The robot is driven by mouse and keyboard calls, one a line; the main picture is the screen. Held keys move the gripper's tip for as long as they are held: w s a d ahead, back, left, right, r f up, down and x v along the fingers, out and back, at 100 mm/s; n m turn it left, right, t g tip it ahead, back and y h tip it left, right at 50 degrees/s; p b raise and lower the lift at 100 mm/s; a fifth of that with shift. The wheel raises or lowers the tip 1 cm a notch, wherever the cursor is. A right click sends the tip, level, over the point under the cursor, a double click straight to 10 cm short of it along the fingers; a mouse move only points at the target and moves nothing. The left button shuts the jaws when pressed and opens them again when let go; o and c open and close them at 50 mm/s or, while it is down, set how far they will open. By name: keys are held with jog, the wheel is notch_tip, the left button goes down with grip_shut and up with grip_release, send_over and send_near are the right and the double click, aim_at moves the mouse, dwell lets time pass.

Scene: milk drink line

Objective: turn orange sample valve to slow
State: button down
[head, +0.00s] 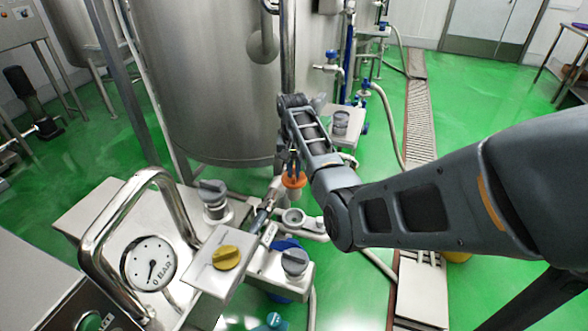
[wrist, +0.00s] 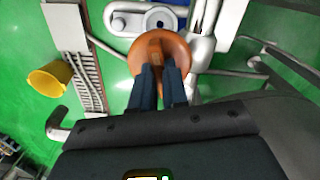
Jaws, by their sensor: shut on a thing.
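The orange sample valve (head: 294,180) sits on steel piping in front of the large tank in the head view. In the wrist view its round orange knob (wrist: 160,50) has a raised grip bar across the middle. My gripper (wrist: 160,75) comes at the knob from above, its two dark fingers shut on the bar. In the head view my gripper (head: 293,165) is mostly hidden by my own wrist. I cannot read any slow marking, and the knob's exact setting is not clear.
A yellow knob (head: 226,257) and grey knobs (head: 295,262) stand close by. A pressure gauge (head: 149,263) sits under a bent steel handle (head: 110,215). A large steel tank (head: 205,80) rises just behind. A yellow bucket (wrist: 50,79) stands on the green floor.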

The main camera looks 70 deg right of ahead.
aim_at(294, 172)
jog(key=shift+n, duration=1.3)
jog(key=c, duration=1.1)
grip_release()
jog(key=shift+c, duration=0.2)
notch_tip(294, 172, up, 8)
jog(key=shift+f+b, duration=0.1)
jog(key=shift+b, duration=0.35)
